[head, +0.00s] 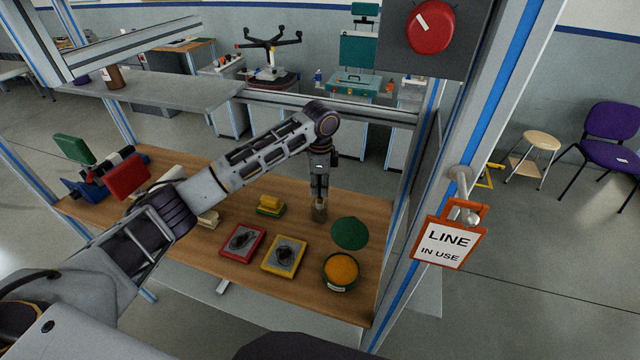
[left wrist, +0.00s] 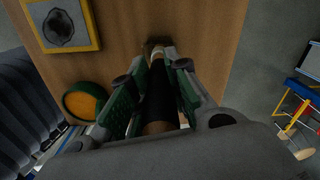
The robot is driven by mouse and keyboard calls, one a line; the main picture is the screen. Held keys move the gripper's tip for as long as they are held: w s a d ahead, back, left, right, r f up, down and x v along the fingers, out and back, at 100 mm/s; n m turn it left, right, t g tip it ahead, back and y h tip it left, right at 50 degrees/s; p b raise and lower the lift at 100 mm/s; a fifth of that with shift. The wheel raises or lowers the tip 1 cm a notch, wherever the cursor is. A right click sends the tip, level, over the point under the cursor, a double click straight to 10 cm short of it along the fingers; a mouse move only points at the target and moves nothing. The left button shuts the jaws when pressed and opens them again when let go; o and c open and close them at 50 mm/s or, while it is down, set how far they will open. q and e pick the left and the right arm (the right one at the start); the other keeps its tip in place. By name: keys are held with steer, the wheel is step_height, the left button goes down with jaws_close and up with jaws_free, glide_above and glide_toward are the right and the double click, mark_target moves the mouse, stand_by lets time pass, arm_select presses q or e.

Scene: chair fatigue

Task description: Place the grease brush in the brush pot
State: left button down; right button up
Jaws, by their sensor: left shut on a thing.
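My left gripper (head: 319,180) points down over the wooden table. In the left wrist view its green-padded fingers (left wrist: 157,90) are shut on the grease brush (left wrist: 157,100), which has a dark middle and a wooden end toward the camera. The far end of the brush meets a brown shape (left wrist: 155,45) in the left wrist view. My right gripper is not in view.
A frame post (head: 400,240) stands at the table's right edge.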

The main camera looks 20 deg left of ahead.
arm_select(q)
steer(key=c, duration=1.4)
jaws_free()
steer(key=shift+o, duration=0.2)
steer(key=shift+r, duration=0.25)
steer(key=shift+r+b, duration=0.35)
steer(key=shift+b, duration=0.2)
step_height(320, 180, up, 11)
steer(key=shift+f, duration=0.2)
steer(key=shift+r, duration=0.75)
